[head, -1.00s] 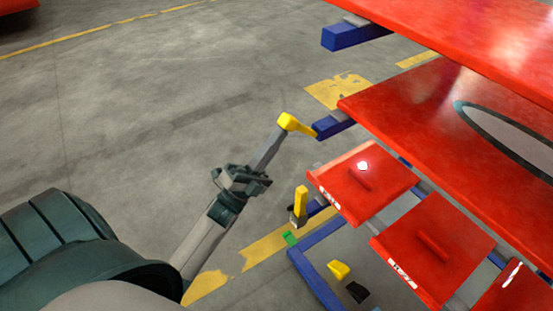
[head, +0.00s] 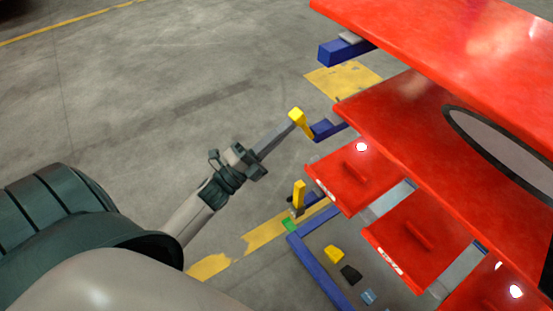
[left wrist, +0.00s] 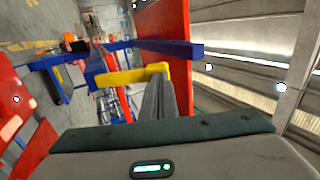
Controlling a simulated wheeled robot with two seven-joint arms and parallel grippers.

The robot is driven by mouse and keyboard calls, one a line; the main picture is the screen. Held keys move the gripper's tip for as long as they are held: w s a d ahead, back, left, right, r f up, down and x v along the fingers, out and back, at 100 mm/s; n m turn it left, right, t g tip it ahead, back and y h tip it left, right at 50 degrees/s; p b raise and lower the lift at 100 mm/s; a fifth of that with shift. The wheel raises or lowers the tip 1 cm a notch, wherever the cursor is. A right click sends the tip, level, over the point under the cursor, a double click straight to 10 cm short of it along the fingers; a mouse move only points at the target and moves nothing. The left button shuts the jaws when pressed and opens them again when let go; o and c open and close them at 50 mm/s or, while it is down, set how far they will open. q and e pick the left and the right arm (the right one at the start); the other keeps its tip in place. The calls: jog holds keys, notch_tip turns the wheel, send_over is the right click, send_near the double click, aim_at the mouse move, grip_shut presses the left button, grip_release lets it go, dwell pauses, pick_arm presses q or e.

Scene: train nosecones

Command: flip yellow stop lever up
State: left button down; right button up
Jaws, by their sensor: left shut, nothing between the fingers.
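A yellow stop lever (head: 302,123) sits at the end of a blue rack arm (head: 328,129) in the head view, sloping down to the right. My left gripper (head: 289,127) is shut and empty, its fingertips at the lever's upper left end. In the left wrist view the lever (left wrist: 128,76) lies across the picture. The shut fingertips (left wrist: 159,80) overlap its right end; I cannot tell whether they touch. A second yellow lever (head: 299,194) stands upright lower on the rack. My right gripper is not in view.
Red nosecone panels (head: 400,115) fill the right side of the head view, close to the lever. A blue frame (head: 316,270) runs low near the floor. Open grey floor (head: 150,110) with yellow markings lies to the left.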

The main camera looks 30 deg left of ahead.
aim_at(298, 111)
pick_arm(q)
jog(key=shift+g, duration=0.5)
jog(key=shift+w+d+r+p, duration=0.3)
jog(key=shift+w+r+p, duration=0.25)
jog(key=shift+w, duration=0.15)
jog(key=shift+w+d+r+p, duration=0.25)
jog(key=shift+w+r+p, duration=0.3)
jog(key=shift+w+r, duration=0.1)
jog(key=shift+w+d+r+p, duration=0.3)
jog(key=shift+w+r+p, duration=0.25)
jog(key=shift+w, duration=0.15)
jog(key=shift+r, duration=0.1)
jog(key=shift+r, duration=0.2)
jog(key=shift+a, duration=0.1)
